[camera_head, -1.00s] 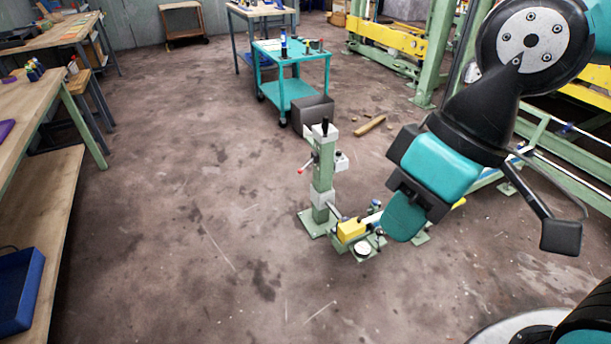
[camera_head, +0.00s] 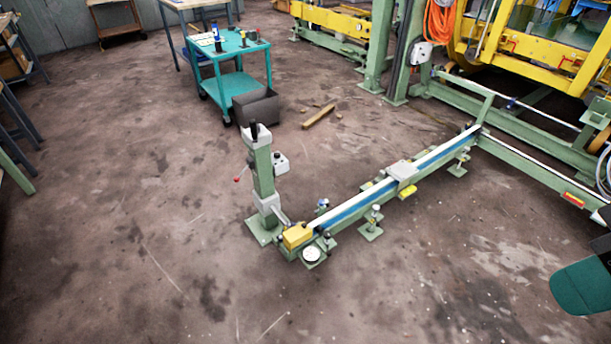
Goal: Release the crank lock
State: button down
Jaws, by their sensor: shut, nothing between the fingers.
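A green upright post (camera_head: 263,180) with pale grey collars stands left of centre on a floor plate. A black knob or grip (camera_head: 253,131) sticks up from its top. A thin lever with a red tip (camera_head: 237,180) juts from the post's left side, and a small white box (camera_head: 281,163) sits on its right. I cannot tell which of these parts is the crank lock. Only a rounded teal part of my arm (camera_head: 585,286) shows at the right edge, well away from the post. My gripper's fingers are out of the picture.
A long green and blue rail (camera_head: 350,208) runs from a yellow block (camera_head: 297,236) at the post's foot to the green frame at right. A grey bin (camera_head: 257,107), a teal cart (camera_head: 228,82) and a wooden bar (camera_head: 318,116) stand or lie behind. The floor at front left is clear.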

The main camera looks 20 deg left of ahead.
aim_at(235, 178)
jog(key=z, duration=0.15)
jog(key=i, duration=2.55)
jog(key=u, duration=3.05)
